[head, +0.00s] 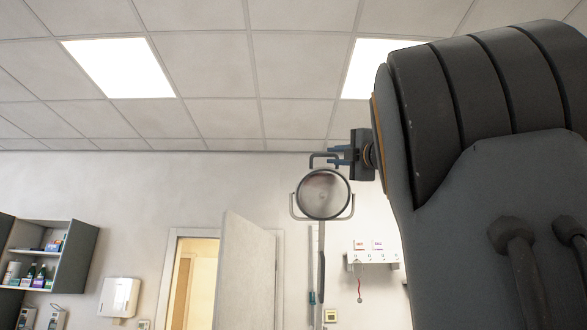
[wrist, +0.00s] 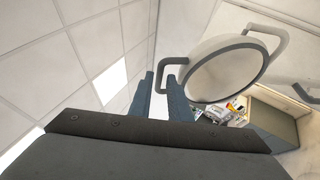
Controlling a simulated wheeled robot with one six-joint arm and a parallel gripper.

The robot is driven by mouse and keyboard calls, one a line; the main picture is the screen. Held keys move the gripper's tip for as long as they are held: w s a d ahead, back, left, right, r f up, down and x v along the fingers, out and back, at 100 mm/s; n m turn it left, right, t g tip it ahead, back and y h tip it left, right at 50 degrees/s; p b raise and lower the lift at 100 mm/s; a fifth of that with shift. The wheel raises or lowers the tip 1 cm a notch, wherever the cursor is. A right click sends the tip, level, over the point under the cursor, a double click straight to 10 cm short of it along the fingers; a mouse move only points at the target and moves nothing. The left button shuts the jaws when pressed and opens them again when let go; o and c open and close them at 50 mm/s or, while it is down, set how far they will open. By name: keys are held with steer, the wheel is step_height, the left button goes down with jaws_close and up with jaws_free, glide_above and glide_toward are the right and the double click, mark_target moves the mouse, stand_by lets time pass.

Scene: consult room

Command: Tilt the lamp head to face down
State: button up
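The lamp head (head: 323,194) is a round disc in a U-shaped yoke on an upright pole. Its round face is turned toward the head camera, roughly upright. A small grey-blue loop handle (head: 322,155) stands on its top edge. My gripper (head: 336,156) comes in from the right, with its two blue fingers apart at the handle's right side. In the wrist view the lamp head (wrist: 225,72) is large, and the handle (wrist: 160,66) reaches in between my spread fingertips (wrist: 161,82). I cannot tell whether the fingers touch the handle.
My arm fills the right of the head view. A door (head: 245,270) stands ajar behind the lamp. A shelf cabinet (head: 75,260) with bottles is at far left, and a wall rail unit (head: 373,258) is right of the pole. The space left of the lamp head looks clear.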

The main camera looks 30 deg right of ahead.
mark_target(320, 156)
steer(key=p+x, duration=0.3)
steer(key=x, duration=0.5)
steer(key=shift+w+p, duration=0.2)
steer(key=shift+p, duration=0.1)
jaws_close()
